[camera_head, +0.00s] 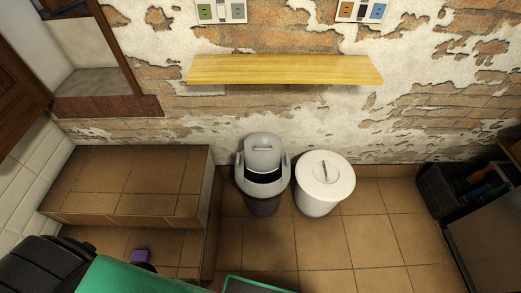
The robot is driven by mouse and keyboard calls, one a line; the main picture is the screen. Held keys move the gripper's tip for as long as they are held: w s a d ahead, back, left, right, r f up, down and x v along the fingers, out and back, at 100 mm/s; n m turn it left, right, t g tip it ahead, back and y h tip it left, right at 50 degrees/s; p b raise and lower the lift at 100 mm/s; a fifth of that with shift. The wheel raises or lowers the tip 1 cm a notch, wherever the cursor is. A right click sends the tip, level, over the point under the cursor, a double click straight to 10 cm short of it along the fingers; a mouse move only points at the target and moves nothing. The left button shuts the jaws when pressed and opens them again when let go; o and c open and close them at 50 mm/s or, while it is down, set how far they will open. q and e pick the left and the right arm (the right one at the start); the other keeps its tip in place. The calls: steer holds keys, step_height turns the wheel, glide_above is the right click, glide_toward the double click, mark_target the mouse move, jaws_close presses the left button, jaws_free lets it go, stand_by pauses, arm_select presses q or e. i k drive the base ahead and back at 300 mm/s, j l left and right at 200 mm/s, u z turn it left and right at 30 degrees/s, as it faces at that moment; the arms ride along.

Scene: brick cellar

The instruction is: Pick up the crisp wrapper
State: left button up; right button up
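A small purple object (140,256) lies on the lower tiled step at bottom left. It is too small to tell whether it is the crisp wrapper. I see no other thing that looks like a wrapper. Neither of my grippers shows in the head view. A black ribbed part and a green part at the bottom left partly cover the step near the purple object.
A grey swing-lid bin (263,152) and a white lidded bin (325,182) stand against the brick wall. A wooden shelf (285,69) hangs above them. Tiled steps (130,180) rise at left. A dark crate (450,190) stands at right. Tiled floor (360,240) is clear in front.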

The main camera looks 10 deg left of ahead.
mark_target(136, 255)
steer(key=u, duration=2.55)
steer(key=z, duration=0.75)
steer(key=i+j+z, duration=0.1)
steer(key=j+z, duration=0.25)
steer(key=j, duration=0.2)
steer(key=j+z, duration=0.35)
steer(key=j, duration=0.2)
steer(key=j+z, duration=0.35)
steer(key=j, duration=0.2)
